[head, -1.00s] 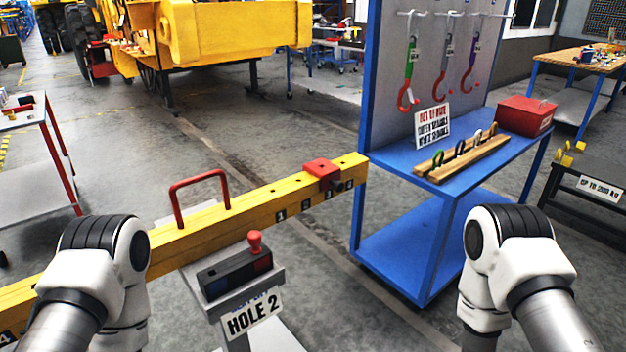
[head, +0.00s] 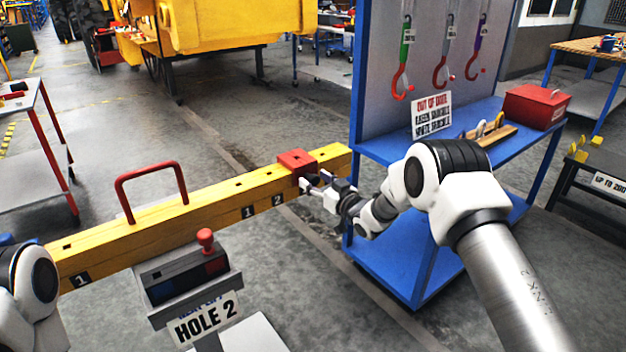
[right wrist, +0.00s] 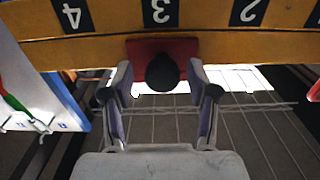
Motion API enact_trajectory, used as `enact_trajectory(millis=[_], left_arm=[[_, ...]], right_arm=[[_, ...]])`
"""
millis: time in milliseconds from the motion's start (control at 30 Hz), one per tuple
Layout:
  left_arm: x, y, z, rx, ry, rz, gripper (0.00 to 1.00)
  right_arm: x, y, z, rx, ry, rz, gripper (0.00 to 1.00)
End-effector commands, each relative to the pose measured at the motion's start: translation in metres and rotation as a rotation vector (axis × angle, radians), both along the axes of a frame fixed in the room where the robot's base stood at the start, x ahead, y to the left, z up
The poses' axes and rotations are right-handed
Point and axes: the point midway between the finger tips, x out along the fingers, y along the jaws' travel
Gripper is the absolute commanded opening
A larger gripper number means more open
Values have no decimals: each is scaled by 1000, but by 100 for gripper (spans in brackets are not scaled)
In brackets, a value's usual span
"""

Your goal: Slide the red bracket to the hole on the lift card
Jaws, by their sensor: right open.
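The red bracket (head: 297,160) sits around the yellow beam (head: 215,195) towards its right end. In the right wrist view the bracket (right wrist: 186,48) is at the number 3, with its dark round knob (right wrist: 161,72) facing me. The lift card (head: 205,318) reads "HOLE 2". The number 2 plate (head: 278,199) is just left of the bracket in the head view. My right gripper (head: 312,188) is open at the bracket, its two fingers on either side of the knob in the wrist view (right wrist: 162,88). My left gripper is out of view.
A red handle (head: 150,172) rises from the beam. A control box with a red knob (head: 206,238) stands before it. The blue rack (head: 400,245) with hooks and a red box (head: 536,106) stands close behind my right arm.

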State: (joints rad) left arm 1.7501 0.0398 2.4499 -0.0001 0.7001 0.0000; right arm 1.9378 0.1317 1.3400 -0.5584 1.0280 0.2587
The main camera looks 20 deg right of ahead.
Motion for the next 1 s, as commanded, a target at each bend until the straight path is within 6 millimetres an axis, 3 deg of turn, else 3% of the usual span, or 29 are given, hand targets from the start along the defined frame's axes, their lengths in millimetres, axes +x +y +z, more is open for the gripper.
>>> enact_trajectory(millis=[300, 333, 500, 733, 1000], left_arm=[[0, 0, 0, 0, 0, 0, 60], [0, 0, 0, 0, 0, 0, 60], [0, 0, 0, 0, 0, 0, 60], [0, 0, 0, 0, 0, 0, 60], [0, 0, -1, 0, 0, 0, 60]], right_arm=[[9, 3, 0, 1, 1, 0, 59], [9, 3, 0, 1, 1, 0, 56], [8, 3, 0, 1, 1, -1, 0], [6, 10, 0, 1, 1, 2, 0], [-14, 67, -1, -1, 3, 8, 0]])
